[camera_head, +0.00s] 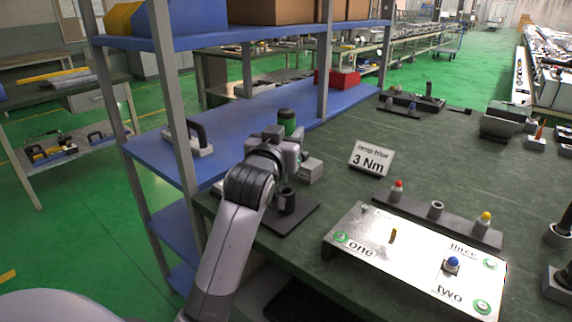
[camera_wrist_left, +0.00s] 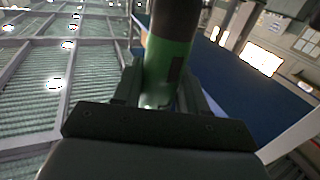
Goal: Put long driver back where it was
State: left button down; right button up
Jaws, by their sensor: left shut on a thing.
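My left gripper (camera_head: 288,140) is shut on the long driver, whose green and black top (camera_head: 288,118) stands up above the fingers. In the left wrist view the driver's green body (camera_wrist_left: 168,65) sits between the fingers, with a black part above it. The driver's lower end is hidden behind the gripper in the head view. A dark cylindrical holder (camera_head: 287,201) stands on a flat black base (camera_head: 300,218) at the table's left edge, just below the gripper. I cannot tell whether the driver touches it. My right gripper is not in view.
A "3 Nm" sign (camera_head: 371,159) stands on the green table. A metal plate (camera_head: 375,262) with labelled spots lies in front, and a dark rack (camera_head: 415,215) with red- and yellow-topped pieces lies behind it. A blue shelf (camera_head: 240,140) stands close to the left of my arm.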

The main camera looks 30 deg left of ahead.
pick_arm(q)
notch_tip(320, 180, down, 5)
jog(key=shift+b, duration=0.4)
jog(key=shift+f, duration=0.3)
jog(key=shift+f, duration=0.2)
jog(key=c, duration=0.6)
grip_release()
